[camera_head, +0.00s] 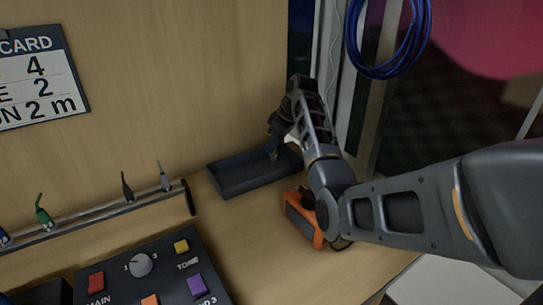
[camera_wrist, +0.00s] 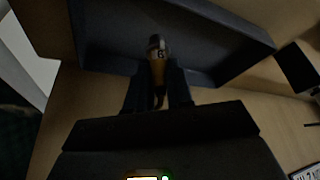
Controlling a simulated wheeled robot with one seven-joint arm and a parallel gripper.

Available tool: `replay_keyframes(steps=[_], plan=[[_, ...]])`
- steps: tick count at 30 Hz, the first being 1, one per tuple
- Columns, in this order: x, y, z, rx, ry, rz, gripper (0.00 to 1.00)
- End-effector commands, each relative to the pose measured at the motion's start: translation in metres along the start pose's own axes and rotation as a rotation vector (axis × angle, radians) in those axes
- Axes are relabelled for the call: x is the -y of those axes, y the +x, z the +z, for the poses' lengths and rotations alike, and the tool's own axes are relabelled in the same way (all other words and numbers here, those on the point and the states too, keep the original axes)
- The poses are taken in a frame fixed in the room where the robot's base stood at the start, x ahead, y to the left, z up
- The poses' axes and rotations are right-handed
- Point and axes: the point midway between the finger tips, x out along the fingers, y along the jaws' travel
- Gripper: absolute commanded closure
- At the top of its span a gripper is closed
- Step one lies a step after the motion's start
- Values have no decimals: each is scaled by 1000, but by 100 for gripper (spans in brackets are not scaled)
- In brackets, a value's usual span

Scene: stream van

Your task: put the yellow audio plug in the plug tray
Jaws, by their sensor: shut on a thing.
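The plug tray (camera_head: 232,183) is a shallow dark rectangular tray on the wooden desk against the back panel. It also fills the upper part of the wrist view (camera_wrist: 105,45), behind the plug. In the head view my gripper (camera_head: 273,143) is at the tray's right part and hides some of it; I cannot make out the plug there. Whether the plug touches the tray floor is unclear.
A rack bar (camera_head: 100,213) left of the tray holds a green plug (camera_head: 43,214), a black plug (camera_head: 127,187) and a grey plug (camera_head: 165,178). A control panel (camera_head: 150,270) lies in front. An orange-framed box (camera_head: 302,220) sits beneath my arm. A blue cable coil (camera_head: 385,65) hangs right.

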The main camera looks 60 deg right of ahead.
Motion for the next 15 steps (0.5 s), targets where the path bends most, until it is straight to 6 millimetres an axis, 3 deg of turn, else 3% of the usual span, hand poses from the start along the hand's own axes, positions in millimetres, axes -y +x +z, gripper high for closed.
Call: replay_keyframes(steps=[6, 15], plan=[[-3, 12, -5, 0, 0, 0, 100], [-2, 44, 10, 1, 1, -1, 100]])
